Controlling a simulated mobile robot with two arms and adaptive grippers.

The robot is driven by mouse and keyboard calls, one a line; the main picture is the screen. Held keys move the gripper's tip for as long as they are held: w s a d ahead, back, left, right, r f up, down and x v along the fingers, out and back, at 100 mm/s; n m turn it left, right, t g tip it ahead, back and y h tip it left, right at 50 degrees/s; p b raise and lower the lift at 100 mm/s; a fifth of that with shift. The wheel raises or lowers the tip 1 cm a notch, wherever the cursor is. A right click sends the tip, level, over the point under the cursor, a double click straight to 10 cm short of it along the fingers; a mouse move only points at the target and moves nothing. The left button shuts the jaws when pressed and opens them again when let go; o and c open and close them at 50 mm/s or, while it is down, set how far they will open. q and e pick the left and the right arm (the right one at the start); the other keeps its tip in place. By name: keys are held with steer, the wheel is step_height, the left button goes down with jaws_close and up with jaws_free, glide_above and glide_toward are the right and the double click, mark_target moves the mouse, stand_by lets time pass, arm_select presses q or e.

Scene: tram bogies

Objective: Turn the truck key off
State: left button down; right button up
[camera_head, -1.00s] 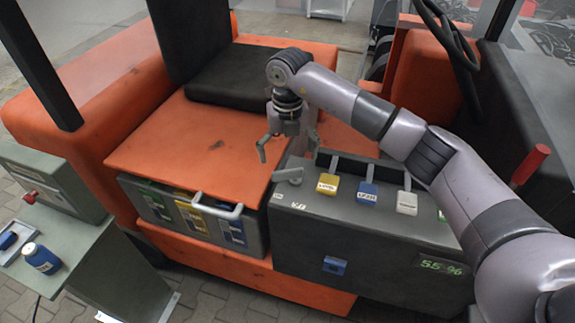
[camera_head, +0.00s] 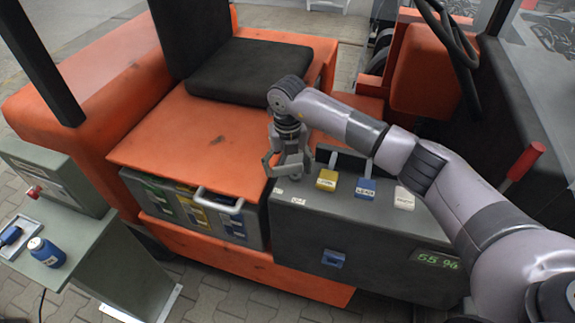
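The truck key is the small grey handle (camera_head: 291,172) on top of the dark control box (camera_head: 305,232), at its back left corner near small white position marks. My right gripper (camera_head: 288,172) is down over the key from above, with one finger on each side of it. The fingers stand apart, but I cannot tell whether they press on the key. The gripper hides much of the key, so its exact angle is unclear. My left gripper is not in view.
Yellow (camera_head: 327,180), blue (camera_head: 365,188) and white (camera_head: 404,198) labelled levers stand right of the key. A green display (camera_head: 438,261) reads about 55 %. A red-handled lever (camera_head: 525,161) is at right.

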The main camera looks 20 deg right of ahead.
steer(key=c, duration=0.7)
steer(key=shift+s+f+n+b, duration=0.1)
steer(key=shift+n+b, duration=0.5)
steer(key=shift+b, duration=0.15)
steer(key=n+b, duration=0.3)
steer(key=s+n+b, duration=0.1)
steer(key=n+b, duration=0.2)
steer(key=shift+d, duration=0.2)
steer(key=shift+s+d+n+b, duration=0.15)
steer(key=shift+s+n+b, duration=0.1)
steer(key=shift+n+b, duration=0.85)
steer(key=shift+s+d+n+b, duration=0.15)
steer(key=shift+n+b, duration=0.5)
steer(key=shift+n, duration=0.55)
steer(key=shift+r, duration=0.2)
